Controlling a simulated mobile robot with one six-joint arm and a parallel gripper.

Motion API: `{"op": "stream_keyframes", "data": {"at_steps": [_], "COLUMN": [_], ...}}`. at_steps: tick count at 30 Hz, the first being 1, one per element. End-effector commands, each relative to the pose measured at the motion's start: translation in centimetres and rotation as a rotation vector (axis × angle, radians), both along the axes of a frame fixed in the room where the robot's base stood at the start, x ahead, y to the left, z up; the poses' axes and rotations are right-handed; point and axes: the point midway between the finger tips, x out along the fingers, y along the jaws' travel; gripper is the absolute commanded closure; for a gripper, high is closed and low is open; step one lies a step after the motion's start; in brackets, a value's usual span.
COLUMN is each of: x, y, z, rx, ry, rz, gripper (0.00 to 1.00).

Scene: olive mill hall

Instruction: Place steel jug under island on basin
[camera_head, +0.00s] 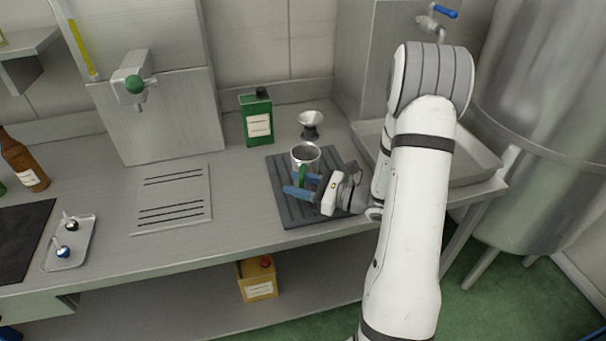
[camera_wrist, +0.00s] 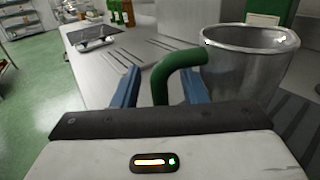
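The steel jug (camera_head: 306,154) with a green handle stands upright on a dark ribbed mat (camera_head: 335,205) on the steel counter. In the wrist view the jug (camera_wrist: 250,60) is at the right, its handle reaching left between my fingers. My gripper (camera_head: 293,184) has its two blue fingers apart, one on each side of the handle; in the wrist view, a gap shows between the left finger and the handle at my gripper (camera_wrist: 160,80). A shallow steel basin (camera_head: 478,168) is at the right, partly hidden by my arm.
A green can (camera_head: 257,117) and a small funnel-shaped item (camera_head: 311,122) stand behind the mat. A tap with a blue lever (camera_head: 445,12) is above the basin. A drain plate (camera_head: 172,198) and a small tray (camera_head: 50,262) are left. A steel tank (camera_head: 545,130) stands right.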

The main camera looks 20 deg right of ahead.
Motion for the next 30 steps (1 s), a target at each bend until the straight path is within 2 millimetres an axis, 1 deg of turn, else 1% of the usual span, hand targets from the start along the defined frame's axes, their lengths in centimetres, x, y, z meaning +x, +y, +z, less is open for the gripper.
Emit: {"op": "stream_keyframes", "data": {"at_steps": [1,3,11,25,30], "x": [0.3,0.6,0.72,0.7,0.7], "y": [0.57,0.92,1.12,1.17,1.18], "z": [0.11,0.06,-0.03,-0.01,-0.01], "rx": [-0.001,-0.001,-0.002,-0.002,-0.002], "ry": [0.001,0.0,-0.001,-0.001,-0.001], "rz": [0.004,0.002,0.002,0.003,0.004], "gripper": [0.61,0.61,0.61,0.99,1.0]}}
